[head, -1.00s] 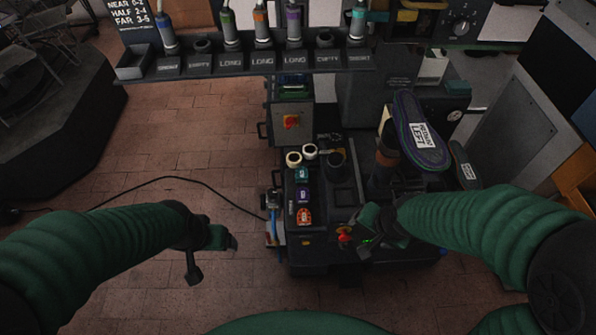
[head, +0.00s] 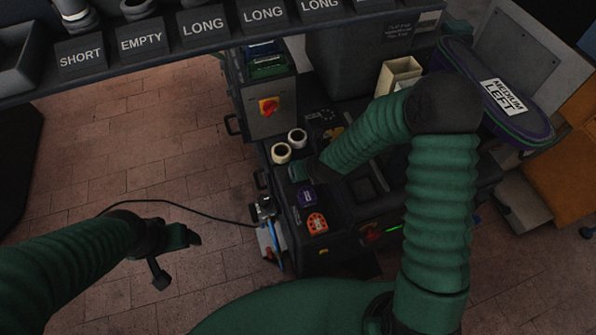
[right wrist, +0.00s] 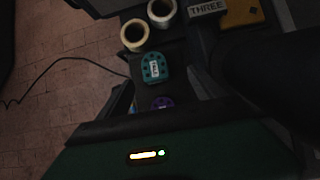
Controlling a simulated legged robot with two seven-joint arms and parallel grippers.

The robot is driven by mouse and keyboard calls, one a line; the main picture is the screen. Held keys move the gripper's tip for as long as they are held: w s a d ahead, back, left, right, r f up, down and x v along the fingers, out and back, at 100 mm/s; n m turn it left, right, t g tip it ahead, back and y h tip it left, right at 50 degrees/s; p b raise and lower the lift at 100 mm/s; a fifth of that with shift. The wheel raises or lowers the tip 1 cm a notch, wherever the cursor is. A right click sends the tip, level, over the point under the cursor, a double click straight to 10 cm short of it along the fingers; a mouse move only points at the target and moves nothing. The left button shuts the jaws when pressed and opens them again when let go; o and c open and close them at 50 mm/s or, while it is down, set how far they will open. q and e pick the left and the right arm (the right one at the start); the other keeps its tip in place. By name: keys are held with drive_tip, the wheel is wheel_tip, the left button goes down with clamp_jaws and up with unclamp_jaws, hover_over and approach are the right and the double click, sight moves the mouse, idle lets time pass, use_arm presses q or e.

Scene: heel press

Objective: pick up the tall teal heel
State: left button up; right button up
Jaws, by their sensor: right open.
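The teal heel (head: 298,172) is a small block on the dark machine top, partly covered by the end of my right arm in the head view. My left gripper (head: 178,256) is open and empty over the floor at left.
A purple heel (head: 307,196) and an orange heel (head: 317,223) sit in line nearer me. Two pale rolls (head: 281,153) stand just beyond the teal heel. A labelled shelf (head: 200,40) crosses the top. A shoe marked medium left (head: 500,98) stands at right.

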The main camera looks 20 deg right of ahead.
drive_tip(key=w+f, duration=0.1)
drive_tip(key=w+a+f, duration=0.1)
drive_tip(key=f, duration=0.1)
drive_tip(key=w+f, duration=0.1)
drive_tip(key=shift+w+a+f, duration=0.1)
drive_tip(key=shift+a+f, duration=0.05)
drive_tip(key=shift+a, duration=0.15)
drive_tip(key=shift+w+a+f+b, duration=0.1)
drive_tip(key=shift+a+f+b, duration=0.05)
drive_tip(key=shift+f+b, duration=0.2)
drive_tip(key=x, duration=0.4)
drive_tip(key=shift+d+f+b, duration=0.1)
drive_tip(key=shift+d+b, duration=0.2)
drive_tip(key=shift+b, duration=0.1)
drive_tip(key=shift+d+f, duration=0.1)
drive_tip(key=shift+f, duration=0.05)
use_arm(q)
drive_tip(key=shift+w+a+f, duration=0.1)
drive_tip(key=shift+a+f, duration=0.1)
drive_tip(key=shift+f, duration=0.35)
drive_tip(key=shift+w+a+f, duration=0.1)
drive_tip(key=shift+a+f, duration=0.1)
drive_tip(key=shift+f, duration=0.35)
use_arm(e)
drive_tip(key=shift+c, duration=0.2)
